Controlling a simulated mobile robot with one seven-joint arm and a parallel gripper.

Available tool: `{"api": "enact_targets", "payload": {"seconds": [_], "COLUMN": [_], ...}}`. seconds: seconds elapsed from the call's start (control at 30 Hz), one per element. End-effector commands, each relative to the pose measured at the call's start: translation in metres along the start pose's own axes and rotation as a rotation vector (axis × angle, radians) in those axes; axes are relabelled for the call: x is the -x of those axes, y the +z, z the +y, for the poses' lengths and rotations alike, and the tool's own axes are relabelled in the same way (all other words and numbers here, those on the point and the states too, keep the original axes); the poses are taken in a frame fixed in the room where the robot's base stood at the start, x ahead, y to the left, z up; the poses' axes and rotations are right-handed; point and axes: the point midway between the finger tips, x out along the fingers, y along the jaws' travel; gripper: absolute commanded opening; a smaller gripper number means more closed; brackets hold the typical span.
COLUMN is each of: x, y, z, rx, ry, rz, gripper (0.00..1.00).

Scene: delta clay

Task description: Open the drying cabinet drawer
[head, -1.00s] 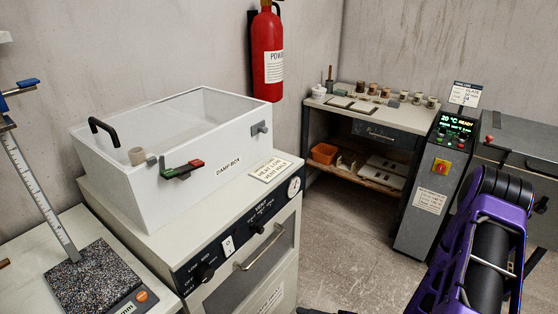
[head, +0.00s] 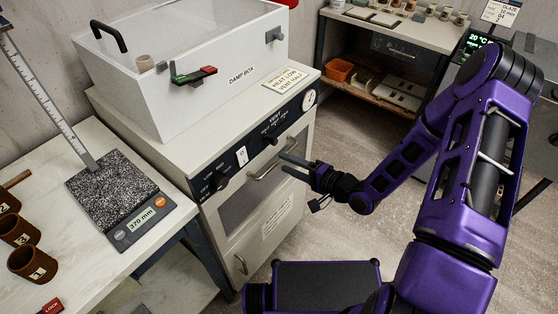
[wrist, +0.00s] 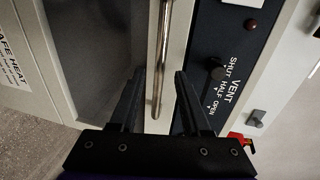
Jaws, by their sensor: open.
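The drying cabinet (head: 215,160) is a pale box with a dark control panel. I cannot tell for sure which front is the drawer. My gripper (head: 287,163) is open, its fingertips close to the right end of the upper handle in the head view. In the wrist view, the bar handle (wrist: 161,55) runs between the two open fingers (wrist: 157,85). I cannot tell whether the fingers reach around it.
The damp box (head: 185,70) stands on the cabinet. A shelf table (head: 420,50) with an orange bin (head: 338,70) is behind. Floor right of the cabinet is clear.

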Motion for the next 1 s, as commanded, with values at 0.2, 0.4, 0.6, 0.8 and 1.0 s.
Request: {"api": "enact_targets", "payload": {"seconds": [0.2,0.4,0.6,0.8,1.0], "x": [-0.030,-0.038,-0.038,-0.037,-0.037], "y": [0.001,0.000,0.000,0.000,0.000], "z": [0.001,0.000,0.000,0.000,0.000], "rx": [0.000,0.000,0.000,0.000,0.000], "ry": [0.001,0.001,0.001,0.001,0.001], "rz": [-0.001,0.000,0.000,0.000,0.000], "gripper": [0.47,0.47,0.47,0.13,0.00]}}
